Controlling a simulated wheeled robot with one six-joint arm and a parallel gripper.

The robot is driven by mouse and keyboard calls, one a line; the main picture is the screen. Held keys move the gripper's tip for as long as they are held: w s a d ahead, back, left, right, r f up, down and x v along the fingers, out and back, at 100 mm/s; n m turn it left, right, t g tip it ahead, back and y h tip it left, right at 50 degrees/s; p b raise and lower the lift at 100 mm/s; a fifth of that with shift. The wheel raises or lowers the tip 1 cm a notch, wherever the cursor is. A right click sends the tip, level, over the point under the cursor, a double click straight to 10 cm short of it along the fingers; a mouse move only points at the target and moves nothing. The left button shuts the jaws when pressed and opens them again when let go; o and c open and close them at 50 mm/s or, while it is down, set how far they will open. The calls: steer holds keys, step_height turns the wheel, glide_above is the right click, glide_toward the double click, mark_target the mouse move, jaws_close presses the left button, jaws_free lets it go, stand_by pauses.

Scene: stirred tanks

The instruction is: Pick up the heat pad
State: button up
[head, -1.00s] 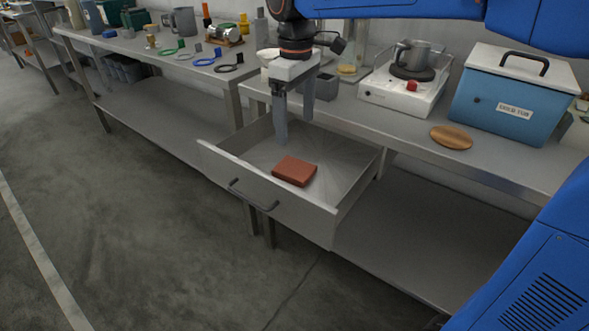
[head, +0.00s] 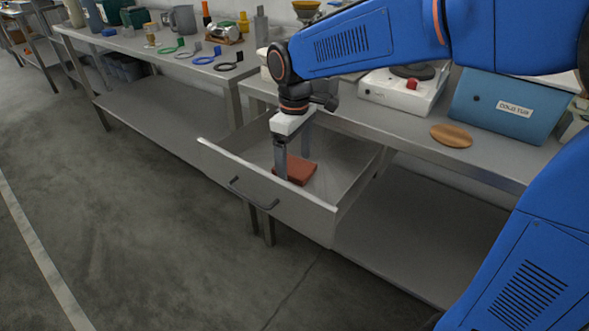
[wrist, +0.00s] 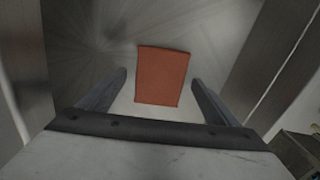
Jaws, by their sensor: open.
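The heat pad (head: 300,171) is a flat reddish-brown rectangle lying on the floor of the open drawer (head: 270,205). My gripper (head: 294,168) points down into the drawer, with its fingers over or beside the pad; part of the pad is hidden behind the near finger. In the wrist view the heat pad (wrist: 162,76) lies ahead and centred between the two spread fingers of my gripper (wrist: 158,78). The fingers are open with nothing between them that I can see gripped. I cannot tell how high the fingertips are above the drawer floor.
The drawer's front wall with its handle (head: 254,194) and its side walls surround the pad. The drawer floor around the pad is clear.

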steer(key=shift+f, duration=0.25)
steer(key=c, duration=1.1)
steer(key=shift+c, duration=0.2)
